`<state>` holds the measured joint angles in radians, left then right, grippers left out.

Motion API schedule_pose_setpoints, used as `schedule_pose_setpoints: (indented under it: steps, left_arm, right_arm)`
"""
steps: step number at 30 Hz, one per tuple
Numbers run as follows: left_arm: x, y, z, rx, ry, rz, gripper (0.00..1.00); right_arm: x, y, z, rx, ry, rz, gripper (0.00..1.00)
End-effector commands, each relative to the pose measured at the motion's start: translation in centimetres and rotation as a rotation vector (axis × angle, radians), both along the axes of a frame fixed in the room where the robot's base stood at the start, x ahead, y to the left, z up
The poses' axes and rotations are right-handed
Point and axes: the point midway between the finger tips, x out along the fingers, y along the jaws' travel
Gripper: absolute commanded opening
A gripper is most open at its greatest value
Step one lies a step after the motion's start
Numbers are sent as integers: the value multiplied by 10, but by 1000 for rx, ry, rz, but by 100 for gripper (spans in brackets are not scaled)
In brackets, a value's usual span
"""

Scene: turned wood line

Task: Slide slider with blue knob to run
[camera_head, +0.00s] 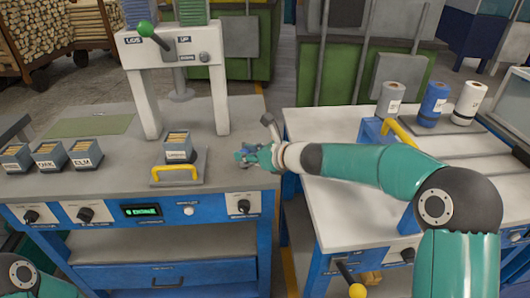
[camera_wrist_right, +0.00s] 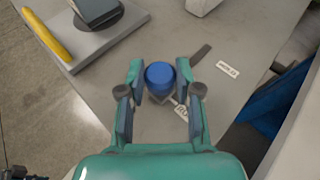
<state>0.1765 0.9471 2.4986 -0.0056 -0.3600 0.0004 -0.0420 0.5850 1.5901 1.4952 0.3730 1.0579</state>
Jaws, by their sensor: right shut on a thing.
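The blue knob (camera_wrist_right: 160,77) sits between the two fingers of my right gripper (camera_wrist_right: 160,92) in the right wrist view, and the gripper is shut on it. A dark slot (camera_wrist_right: 201,54) shows on the grey bench top to the knob's upper right. A white label (camera_wrist_right: 228,69) lies beside the slot's far part. Another label (camera_wrist_right: 181,112) is next to the knob, partly covered by a finger. In the head view my right gripper (camera_head: 249,155) is low over the right end of the left bench and hides most of the slider. My left gripper is out of view.
A small bin (camera_head: 178,152) stands on a plate with a yellow handle (camera_head: 175,174) left of the gripper. A white gantry with a green-knobbed lever (camera_head: 146,29) stands behind. Labelled bins (camera_head: 48,156) are at far left. The right bench (camera_head: 315,122) lies under my forearm.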

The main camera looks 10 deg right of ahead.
Motion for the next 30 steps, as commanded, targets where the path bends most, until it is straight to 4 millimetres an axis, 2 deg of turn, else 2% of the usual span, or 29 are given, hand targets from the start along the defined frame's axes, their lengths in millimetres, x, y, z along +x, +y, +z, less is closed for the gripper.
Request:
schedule_pose_setpoints:
  steps: [2, 11, 12, 16, 26, 30]
  left_arm:
    - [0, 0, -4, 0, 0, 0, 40]
    - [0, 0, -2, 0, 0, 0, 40]
    - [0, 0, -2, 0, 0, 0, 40]
    - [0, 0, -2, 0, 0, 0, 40]
    - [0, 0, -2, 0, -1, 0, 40]
    - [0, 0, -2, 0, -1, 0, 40]
  right_arm:
    - [-5, 9, 0, 3, -2, 16, 0]
    - [-6, 11, 0, 2, 2, 23, 0]
    - [-6, 11, 0, 2, 2, 23, 39]
    - [-6, 11, 0, 2, 1, 22, 59]
    - [-5, 9, 1, 0, 0, 17, 59]
    - [-12, 3, 5, 1, 0, 17, 59]
